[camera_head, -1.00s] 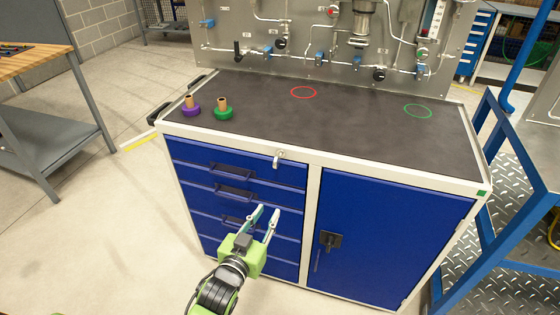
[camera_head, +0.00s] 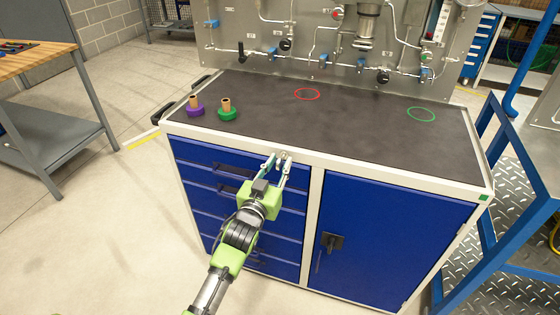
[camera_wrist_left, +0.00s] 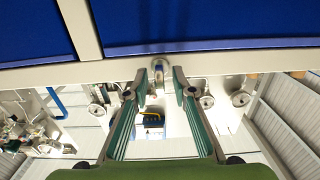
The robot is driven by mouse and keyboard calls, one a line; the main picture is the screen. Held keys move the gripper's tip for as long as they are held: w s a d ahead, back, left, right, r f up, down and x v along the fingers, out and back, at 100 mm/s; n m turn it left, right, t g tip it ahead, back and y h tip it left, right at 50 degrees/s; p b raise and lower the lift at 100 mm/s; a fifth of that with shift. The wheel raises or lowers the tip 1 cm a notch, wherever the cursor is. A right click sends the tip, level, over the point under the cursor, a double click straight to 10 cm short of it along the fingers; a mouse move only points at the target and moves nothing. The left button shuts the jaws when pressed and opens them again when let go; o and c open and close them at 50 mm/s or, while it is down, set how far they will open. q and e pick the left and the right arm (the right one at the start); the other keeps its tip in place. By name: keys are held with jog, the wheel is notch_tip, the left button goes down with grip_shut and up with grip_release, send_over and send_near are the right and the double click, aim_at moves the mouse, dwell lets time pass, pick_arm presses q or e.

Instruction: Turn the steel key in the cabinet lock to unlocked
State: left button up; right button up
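The steel key (camera_wrist_left: 158,72) sits in the lock on the cabinet's pale top rail, above the drawers. In the head view the key (camera_head: 281,156) shows small between my fingertips, partly hidden, so its turn angle is hard to tell. My left gripper (camera_head: 278,164) reaches up to the lock from below. In the left wrist view the gripper (camera_wrist_left: 160,86) is open, with one fingertip on each side of the key and a gap to both. The cabinet (camera_head: 392,235) has blue drawers and a blue door. My right gripper is out of view.
On the dark cabinet top (camera_head: 350,130) stand a purple-based peg (camera_head: 195,107) and a green-based peg (camera_head: 227,109). A red ring (camera_head: 307,94) and a green ring (camera_head: 420,114) are marked there. A gauge panel (camera_head: 290,40) rises behind. A blue frame (camera_head: 520,215) stands at right.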

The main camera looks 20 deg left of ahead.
pick_arm(q)
jog(key=shift+w, duration=0.6)
grip_shut()
